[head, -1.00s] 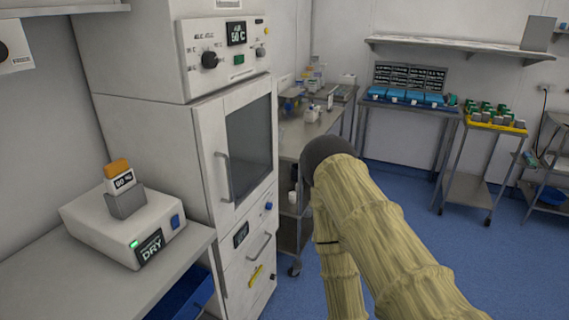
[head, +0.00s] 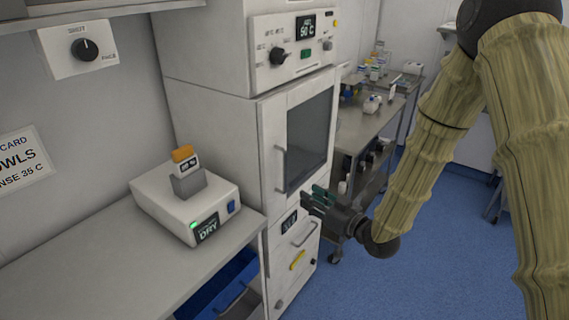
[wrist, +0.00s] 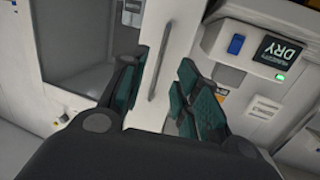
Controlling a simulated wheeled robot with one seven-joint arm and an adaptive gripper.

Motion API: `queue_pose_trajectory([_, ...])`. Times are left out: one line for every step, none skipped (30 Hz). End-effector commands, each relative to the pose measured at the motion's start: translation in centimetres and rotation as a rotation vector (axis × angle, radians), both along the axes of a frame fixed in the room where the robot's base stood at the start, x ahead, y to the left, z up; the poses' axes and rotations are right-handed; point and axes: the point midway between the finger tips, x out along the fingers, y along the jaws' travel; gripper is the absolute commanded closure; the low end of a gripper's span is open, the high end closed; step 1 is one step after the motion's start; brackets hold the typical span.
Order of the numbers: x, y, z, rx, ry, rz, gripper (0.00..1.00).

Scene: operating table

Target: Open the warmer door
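The warmer (head: 212,110) is a tall white cabinet with a display at its top. Its door (head: 270,165) is shut, with a dark glass window (head: 309,142) and an upright bar handle (head: 280,170) on its left side. My gripper (head: 314,200) is in front of the cabinet, near the door's lower right, to the right of the handle and lower in the head view. In the wrist view my gripper (wrist: 157,98) is open and empty. The handle (wrist: 160,60) shows tilted between the two fingers there, ahead of them and apparently untouched.
A counter (head: 95,280) at the left holds a white dryer unit (head: 160,205) with a grey block and orange-capped bottle. Below the door is a lower panel with a second handle (head: 304,236). A steel trolley (head: 362,130) stands right of the warmer. Blue floor (head: 420,280) is free at the right.

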Motion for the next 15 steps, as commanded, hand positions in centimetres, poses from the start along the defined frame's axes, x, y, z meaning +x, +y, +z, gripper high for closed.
queue_pose_trajectory([0.4,0.3,1.9,0.011,-0.037,0.017,0.68])
queue_pose_trajectory([0.6,0.4,2.6,0.017,-0.054,0.025,0.68])
queue_pose_trajectory([0.7,0.6,3.3,0.023,-0.072,0.035,0.68])
queue_pose_trajectory([0.8,0.7,3.7,0.026,-0.08,0.039,0.68])
queue_pose_trajectory([0.9,0.8,4.0,0.028,-0.086,0.043,0.68])
queue_pose_trajectory([1.1,1.0,4.2,0.03,-0.091,0.046,0.68])
queue_pose_trajectory([1.2,1.1,4.3,0.03,-0.093,0.047,0.68])
queue_pose_trajectory([1.4,1.3,4.3,0.03,-0.094,0.048,0.68])
queue_pose_trajectory([1.7,1.6,4.4,0.03,-0.094,0.048,0.68])
queue_pose_trajectory([1.9,1.8,4.4,0.03,-0.094,0.049,0.68])
queue_pose_trajectory([2.2,2.1,4.4,0.03,-0.093,0.049,0.68])
queue_pose_trajectory([2.6,2.5,4.4,0.03,-0.092,0.048,0.68])
queue_pose_trajectory([2.9,2.8,4.4,0.03,-0.092,0.048,0.68])
queue_pose_trajectory([3.3,3.1,4.4,0.03,-0.092,0.048,0.68])
queue_pose_trajectory([3.8,3.6,4.4,0.029,-0.092,0.048,0.68])
